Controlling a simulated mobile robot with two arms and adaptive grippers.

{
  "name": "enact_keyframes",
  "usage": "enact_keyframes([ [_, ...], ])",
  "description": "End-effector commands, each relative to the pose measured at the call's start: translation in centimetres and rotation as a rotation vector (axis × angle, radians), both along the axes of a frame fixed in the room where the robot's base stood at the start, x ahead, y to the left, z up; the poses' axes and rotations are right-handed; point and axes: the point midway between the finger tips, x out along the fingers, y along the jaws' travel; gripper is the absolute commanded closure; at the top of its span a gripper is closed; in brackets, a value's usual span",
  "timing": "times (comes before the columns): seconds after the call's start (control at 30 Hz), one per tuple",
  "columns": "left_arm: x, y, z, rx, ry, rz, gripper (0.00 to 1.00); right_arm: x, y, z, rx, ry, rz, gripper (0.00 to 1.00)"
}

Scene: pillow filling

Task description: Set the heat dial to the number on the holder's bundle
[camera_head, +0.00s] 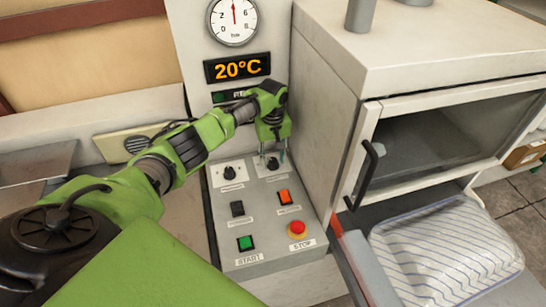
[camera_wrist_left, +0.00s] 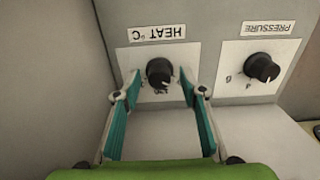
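The heat dial (camera_wrist_left: 159,71) is a black knob below an upside-down "HEAT °C" label in the left wrist view. It also shows in the head view (camera_head: 272,163), partly behind my gripper. My left gripper (camera_wrist_left: 160,80) is open, with one teal finger on each side of the dial and visible gaps between. In the head view my left gripper (camera_head: 273,148) points down at the panel. An orange display (camera_head: 237,68) reads 20°C. I cannot make out a holder's bundle with a number. My right gripper is not in view.
The control panel (camera_head: 225,205) also has a pressure dial (camera_head: 230,172), a green start button (camera_head: 245,243), an orange switch (camera_head: 284,196) and a red stop button (camera_head: 297,229). A cabinet with a handled door (camera_head: 367,175) stands right. A striped pillow (camera_head: 445,250) lies below it.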

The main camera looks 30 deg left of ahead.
Motion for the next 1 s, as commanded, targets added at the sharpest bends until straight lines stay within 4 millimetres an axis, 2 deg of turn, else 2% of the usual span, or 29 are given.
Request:
enact_keyframes([
  [0.23, 0.00, -0.05, -0.12, 0.000, 0.000, -0.001, 0.62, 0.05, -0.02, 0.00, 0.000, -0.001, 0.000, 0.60],
  [0.27, 0.00, -0.04, -0.11, 0.000, 0.000, -0.001, 0.67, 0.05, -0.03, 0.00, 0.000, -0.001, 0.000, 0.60],
  [0.3, 0.00, -0.05, -0.11, 0.000, 0.000, -0.001, 0.77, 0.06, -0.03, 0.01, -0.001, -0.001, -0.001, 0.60],
  [0.4, 0.00, -0.05, -0.10, 0.000, 0.000, -0.001, 1.00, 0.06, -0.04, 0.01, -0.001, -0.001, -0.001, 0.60],
  [0.77, -0.02, -0.10, -0.05, -0.002, 0.001, -0.033, 1.00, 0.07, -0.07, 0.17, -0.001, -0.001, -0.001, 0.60],
  [1.0, -0.05, -0.15, -0.03, -0.004, 0.002, -0.162, 1.00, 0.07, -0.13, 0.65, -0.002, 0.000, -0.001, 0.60],
])
